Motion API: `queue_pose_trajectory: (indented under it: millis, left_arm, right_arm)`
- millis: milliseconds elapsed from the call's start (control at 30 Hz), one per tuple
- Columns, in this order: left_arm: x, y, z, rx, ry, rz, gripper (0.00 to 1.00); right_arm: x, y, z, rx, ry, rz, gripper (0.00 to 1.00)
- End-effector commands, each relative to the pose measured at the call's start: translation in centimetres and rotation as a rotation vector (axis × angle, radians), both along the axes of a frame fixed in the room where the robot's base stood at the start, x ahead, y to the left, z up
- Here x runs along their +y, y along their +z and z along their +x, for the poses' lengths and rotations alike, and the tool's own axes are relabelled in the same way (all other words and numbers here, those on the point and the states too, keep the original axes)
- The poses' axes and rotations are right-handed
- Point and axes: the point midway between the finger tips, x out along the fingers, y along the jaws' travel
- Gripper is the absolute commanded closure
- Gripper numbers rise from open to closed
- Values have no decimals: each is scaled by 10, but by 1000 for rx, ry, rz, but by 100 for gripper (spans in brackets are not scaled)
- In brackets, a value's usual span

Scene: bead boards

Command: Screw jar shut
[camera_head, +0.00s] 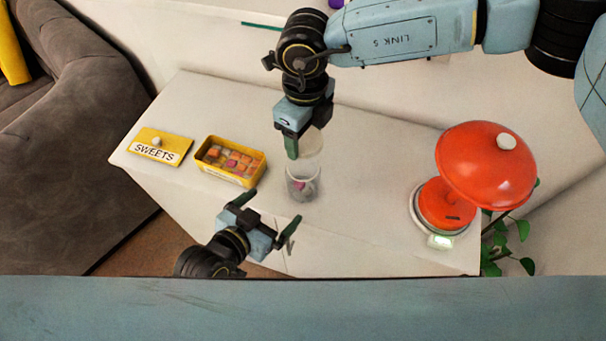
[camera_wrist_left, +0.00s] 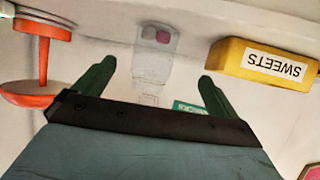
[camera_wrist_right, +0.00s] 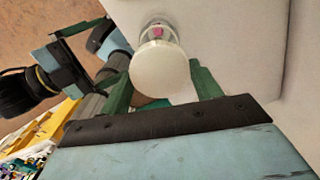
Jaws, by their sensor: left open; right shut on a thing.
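The clear jar (camera_head: 302,187) stands upright on the white table with a pink sweet in it. It also shows in the left wrist view (camera_wrist_left: 153,66), beyond my open fingers. My right gripper (camera_head: 303,143) comes from above and is shut on the pale round lid (camera_wrist_right: 160,73). The lid looks to be held over the jar's mouth; whether it touches the rim I cannot tell. My left gripper (camera_head: 268,211) is open and empty, in front of the jar on the near side, its fingers pointing toward it and apart from it.
A yellow box of sweets (camera_head: 211,172) and a yellow SWEETS lid with a knob (camera_head: 175,157) lie left of the jar. A red lamp (camera_head: 485,165) stands at the right. The table (camera_head: 365,200) between jar and lamp is clear. A grey sofa (camera_head: 75,130) is at the left.

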Motion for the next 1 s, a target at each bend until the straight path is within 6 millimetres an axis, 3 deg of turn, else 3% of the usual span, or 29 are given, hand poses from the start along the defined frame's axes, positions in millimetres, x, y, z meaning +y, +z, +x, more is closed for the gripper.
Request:
queue_pose_trajectory:
  millis: [133,567,1000]
  left_arm:
    - [-8,17,2,-55,-17,-31,3]
    - [-12,15,7,-60,-16,-33,3]
    - [-49,-13,64,-60,-16,-33,3]
  right_arm:
    - [2,1,-1,1,-55,-1,58]
    - [2,1,-1,1,-59,-1,58]
    - [2,1,-1,1,-58,-1,58]
